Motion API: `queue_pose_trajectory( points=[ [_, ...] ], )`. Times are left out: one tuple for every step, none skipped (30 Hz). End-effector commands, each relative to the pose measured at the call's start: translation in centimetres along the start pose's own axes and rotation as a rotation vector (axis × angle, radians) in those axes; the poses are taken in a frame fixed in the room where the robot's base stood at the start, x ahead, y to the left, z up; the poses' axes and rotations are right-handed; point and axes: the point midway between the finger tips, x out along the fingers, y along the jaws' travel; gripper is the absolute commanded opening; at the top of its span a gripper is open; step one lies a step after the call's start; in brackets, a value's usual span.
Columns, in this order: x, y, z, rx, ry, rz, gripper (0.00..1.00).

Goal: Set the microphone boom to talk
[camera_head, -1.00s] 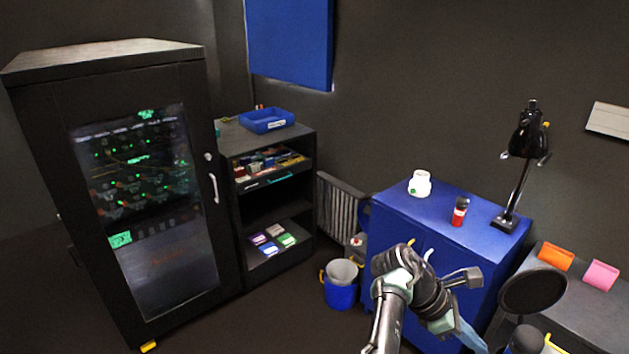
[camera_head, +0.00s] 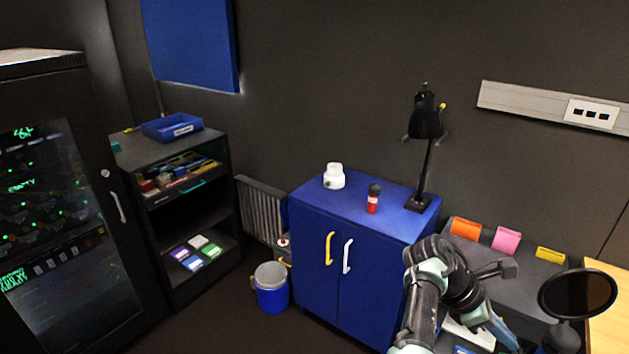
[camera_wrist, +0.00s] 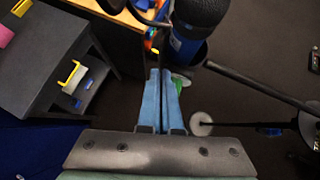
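The microphone (camera_wrist: 188,35), with a dark foam head and blue body, is at the top of the wrist view, just beyond my fingertips and a little to their right. A black boom arm (camera_wrist: 258,86) runs from beside it toward the right edge. In the head view the dark microphone top (camera_head: 562,338) is at the bottom edge, by a round black pop filter (camera_head: 578,294). My gripper (camera_wrist: 160,72) has its light blue fingers close together with nothing seen between them. In the head view my gripper (camera_head: 505,336) is left of the microphone. The boom's base is not clearly seen.
A blue cabinet (camera_head: 318,285) with a lamp (camera_head: 426,125), white jar and red bottle stands left of my arm. A dark side unit (camera_head: 520,272) carries orange, pink and yellow holders. A wooden desk (camera_head: 608,325) is at the right. Open floor shows left of the blue bin (camera_head: 271,290).

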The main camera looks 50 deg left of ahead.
Motion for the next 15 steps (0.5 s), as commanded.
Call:
queue_pose_trajectory(
  points=[
    [1.0, -0.1, 0.6, 0.001, -0.001, -0.001, 0.00],
    [1.4, -0.2, 0.9, 0.001, -0.001, 0.000, 0.00],
    [1.9, -0.3, 1.4, 0.000, 0.000, 0.001, 0.00],
    [2.3, -0.4, 1.7, -0.001, 0.000, 0.001, 0.00],
    [2.6, -0.4, 2.1, -0.001, 0.000, 0.001, 0.00],
    [3.1, -0.5, 2.5, -0.001, 0.000, 0.002, 0.00],
    [3.4, -0.6, 2.9, -0.001, 0.000, 0.003, 0.00],
    [3.7, -0.6, 3.1, -0.002, 0.000, 0.004, 0.00],
    [4.1, -0.7, 3.5, -0.003, 0.000, 0.003, 0.00],
    [4.3, -0.8, 3.8, -0.003, 0.000, 0.003, 0.00],
    [4.6, -0.9, 4.0, -0.003, 0.000, 0.003, 0.00],
    [4.9, -0.9, 4.3, -0.003, 0.000, 0.003, 0.00],
    [5.0, -1.0, 4.5, -0.004, -0.001, 0.004, 0.00],
    [5.2, -1.0, 4.7, -0.004, -0.001, 0.005, 0.00],
    [5.4, -1.1, 4.9, -0.004, -0.001, 0.005, 0.00]
  ],
)
